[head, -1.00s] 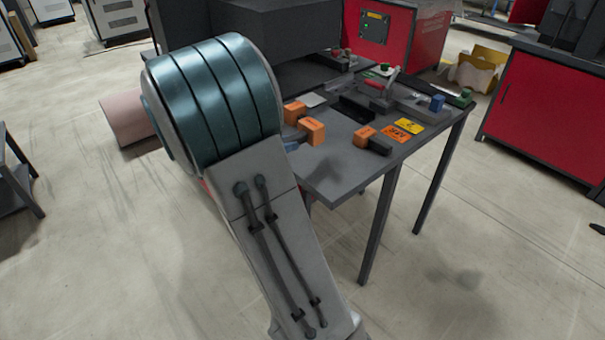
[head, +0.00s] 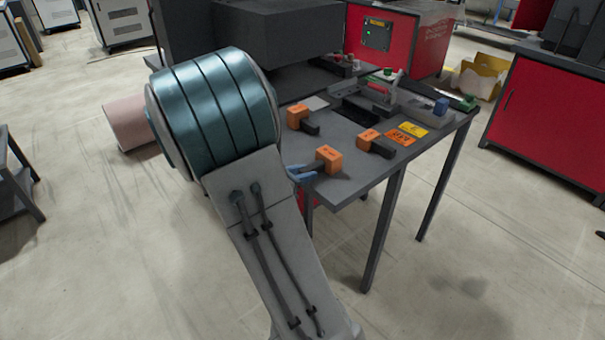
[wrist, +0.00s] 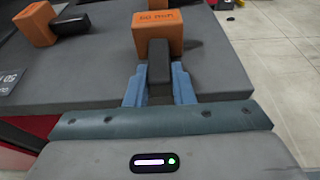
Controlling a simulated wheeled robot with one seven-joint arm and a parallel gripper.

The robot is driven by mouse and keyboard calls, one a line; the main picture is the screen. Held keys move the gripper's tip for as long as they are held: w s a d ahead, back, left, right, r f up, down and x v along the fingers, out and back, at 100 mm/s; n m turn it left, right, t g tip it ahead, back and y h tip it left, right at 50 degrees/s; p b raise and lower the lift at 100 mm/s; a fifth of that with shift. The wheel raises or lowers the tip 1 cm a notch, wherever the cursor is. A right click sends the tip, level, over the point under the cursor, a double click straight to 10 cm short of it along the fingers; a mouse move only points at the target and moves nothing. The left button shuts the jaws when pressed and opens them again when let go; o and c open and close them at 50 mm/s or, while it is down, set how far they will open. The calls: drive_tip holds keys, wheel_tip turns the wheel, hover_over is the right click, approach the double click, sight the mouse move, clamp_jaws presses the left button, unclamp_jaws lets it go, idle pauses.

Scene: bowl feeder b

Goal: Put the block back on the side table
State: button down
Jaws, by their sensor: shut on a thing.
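My gripper (wrist: 158,90) has blue fingers and is shut on the dark handle of an orange block (wrist: 158,32). In the head view this held block (head: 329,157) is over the front left part of a grey table (head: 352,183), with the fingers reaching in from its lower left. The wrist view shows the table (wrist: 90,82) below and around the block. I cannot tell whether the block touches the tabletop. My arm hides part of the table's left side.
Two similar orange blocks with dark handles lie on the table, one behind (head: 297,115) and one to the right (head: 368,139). A dark low stand (head: 15,185) is at far left.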

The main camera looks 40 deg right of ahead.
drive_tip(key=shift+f, duration=0.1)
drive_tip(key=c, duration=1.3)
unclamp_jaws()
drive_tip(key=shift+o, duration=0.2)
drive_tip(key=p+v, duration=0.2)
drive_tip(key=v, duration=1)
drive_tip(key=s+a+f+m+g+y, duration=0.1)
drive_tip(key=s+a+m+g+y, duration=0.15)
drive_tip(key=s+m+y, duration=0.6)
drive_tip(key=s+a+r+m+t+y, duration=0.2)
drive_tip(key=s+a+m+y, duration=0.3)
drive_tip(key=a+m, duration=0.3)
drive_tip(key=shift+m+t+y, duration=0.55)
drive_tip(key=shift+m, duration=0.8)
drive_tip(key=shift+s, duration=0.15)
